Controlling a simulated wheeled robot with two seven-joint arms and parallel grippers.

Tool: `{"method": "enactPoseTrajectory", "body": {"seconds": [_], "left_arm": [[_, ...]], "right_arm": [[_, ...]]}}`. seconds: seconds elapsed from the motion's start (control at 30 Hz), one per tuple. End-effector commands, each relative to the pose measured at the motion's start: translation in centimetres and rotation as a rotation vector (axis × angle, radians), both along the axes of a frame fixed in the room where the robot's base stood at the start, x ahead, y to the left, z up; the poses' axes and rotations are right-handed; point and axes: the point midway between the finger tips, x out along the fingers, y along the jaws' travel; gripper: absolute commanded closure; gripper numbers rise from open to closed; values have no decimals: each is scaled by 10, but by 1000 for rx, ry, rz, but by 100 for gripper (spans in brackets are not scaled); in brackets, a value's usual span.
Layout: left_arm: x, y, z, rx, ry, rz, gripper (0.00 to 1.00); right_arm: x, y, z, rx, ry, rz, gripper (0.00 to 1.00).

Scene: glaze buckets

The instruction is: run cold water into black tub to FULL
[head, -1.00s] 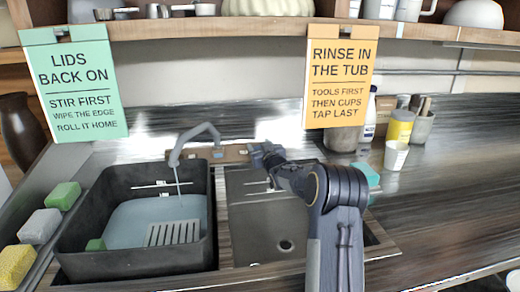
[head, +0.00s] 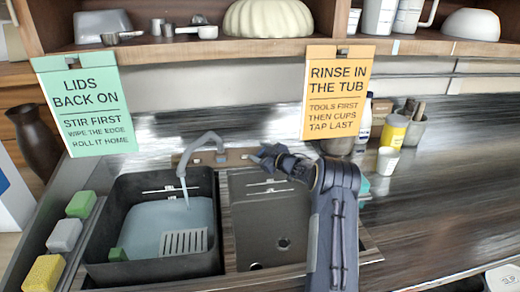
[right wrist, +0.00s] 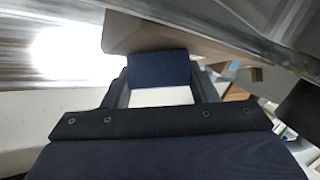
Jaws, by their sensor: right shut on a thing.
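The black tub (head: 99,232) stands in the left basin with pale blue water (head: 150,222) in it. The grey tap (head: 205,138) arches over its back, and a stream (head: 185,190) falls into the water. White level marks (head: 158,190) show on the tub's back wall; the water surface lies close to the lower one. My right gripper (head: 258,158) is at the wooden tap panel (head: 236,155), right of the spout. In the right wrist view its fingers (right wrist: 160,90) close around a dark blue piece, seemingly a tap handle, mostly hidden. My left gripper is out of view.
A grey rack (head: 184,242) and green sponge (head: 117,254) are in the tub. The right basin (head: 268,225) is empty. Sponges (head: 64,235) line the left edge. Cups and bottles (head: 393,130) stand at the back right; two signs (head: 335,90) hang from the shelf.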

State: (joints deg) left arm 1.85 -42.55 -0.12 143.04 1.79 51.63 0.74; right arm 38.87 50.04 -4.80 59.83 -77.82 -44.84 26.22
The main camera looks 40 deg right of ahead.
Motion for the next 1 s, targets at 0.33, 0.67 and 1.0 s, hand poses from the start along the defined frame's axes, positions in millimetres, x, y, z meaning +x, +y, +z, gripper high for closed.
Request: {"method": "enactPoseTrajectory", "body": {"seconds": [0.33, 0.67, 1.0], "left_arm": [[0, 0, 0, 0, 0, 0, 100], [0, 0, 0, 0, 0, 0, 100], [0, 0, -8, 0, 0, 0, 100]], "right_arm": [[0, 0, 0, -3, -2, 2, 70], [0, 0, 0, -2, -1, 2, 25], [-27, -3, 2, -1, 0, -2, 25]]}}
